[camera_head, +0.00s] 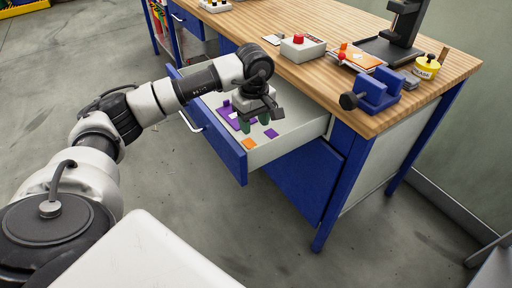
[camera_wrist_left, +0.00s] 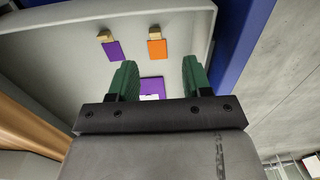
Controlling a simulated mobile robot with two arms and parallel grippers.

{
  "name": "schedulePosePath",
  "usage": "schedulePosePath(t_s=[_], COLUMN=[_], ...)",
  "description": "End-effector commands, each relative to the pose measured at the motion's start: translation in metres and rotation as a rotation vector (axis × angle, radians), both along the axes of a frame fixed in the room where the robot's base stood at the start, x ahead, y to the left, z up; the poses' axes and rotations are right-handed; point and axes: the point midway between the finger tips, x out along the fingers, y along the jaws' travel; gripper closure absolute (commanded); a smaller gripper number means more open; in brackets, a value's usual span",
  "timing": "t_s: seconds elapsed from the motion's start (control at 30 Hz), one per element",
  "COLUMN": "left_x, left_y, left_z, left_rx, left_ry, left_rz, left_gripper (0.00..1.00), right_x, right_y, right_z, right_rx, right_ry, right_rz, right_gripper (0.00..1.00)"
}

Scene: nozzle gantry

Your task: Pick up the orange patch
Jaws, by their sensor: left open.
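The orange patch (camera_head: 250,144) lies on the floor of the open drawer, near its front panel. It also shows in the left wrist view (camera_wrist_left: 157,50), with a tan tab at one end. My left gripper (camera_head: 254,124) is over the drawer, open and empty. In the left wrist view its green fingers (camera_wrist_left: 156,76) are spread apart, with the orange patch beyond their tips, near the middle. The gripper does not touch the patch. My right gripper is not in view.
A purple patch (camera_wrist_left: 113,50) lies beside the orange one. Another purple piece with a white mark (camera_wrist_left: 153,84) lies between the fingers in the wrist view. The drawer's blue front (camera_head: 222,145) and pale walls surround them. A blue vise (camera_head: 374,92) stands on the wooden bench (camera_head: 315,75).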

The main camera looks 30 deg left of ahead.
Motion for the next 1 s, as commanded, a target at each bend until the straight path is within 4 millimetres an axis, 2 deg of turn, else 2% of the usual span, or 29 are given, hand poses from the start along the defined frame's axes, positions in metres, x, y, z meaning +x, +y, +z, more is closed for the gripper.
schedulePosePath(t_s=[0.03, 0.13, 0.47, 0.7, 0.97, 1.0], left_x=[-0.001, 0.0, 0.003, 0.007, 0.008, 0.008], left_y=[0.0, -0.001, -0.002, -0.004, -0.004, -0.004], left_z=[-0.011, -0.026, -0.051, -0.086, -0.092, -0.092], left_rx=[0.0, -0.003, -0.006, -0.006, -0.006, -0.006], left_ry=[0.005, 0.006, 0.003, 0.003, 0.001, 0.001], left_rz=[0.0, 0.0, 0.002, 0.001, 0.001, 0.001], left_gripper=[0.51, 0.51, 0.51, 0.51, 0.51, 0.54], right_x=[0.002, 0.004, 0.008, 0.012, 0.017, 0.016], right_y=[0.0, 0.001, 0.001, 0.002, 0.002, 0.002], right_z=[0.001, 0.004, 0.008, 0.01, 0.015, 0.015], right_rx=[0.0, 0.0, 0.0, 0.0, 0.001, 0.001], right_ry=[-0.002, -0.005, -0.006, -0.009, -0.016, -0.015], right_rz=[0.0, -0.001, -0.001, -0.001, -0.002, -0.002], right_gripper=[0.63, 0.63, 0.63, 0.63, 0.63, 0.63])
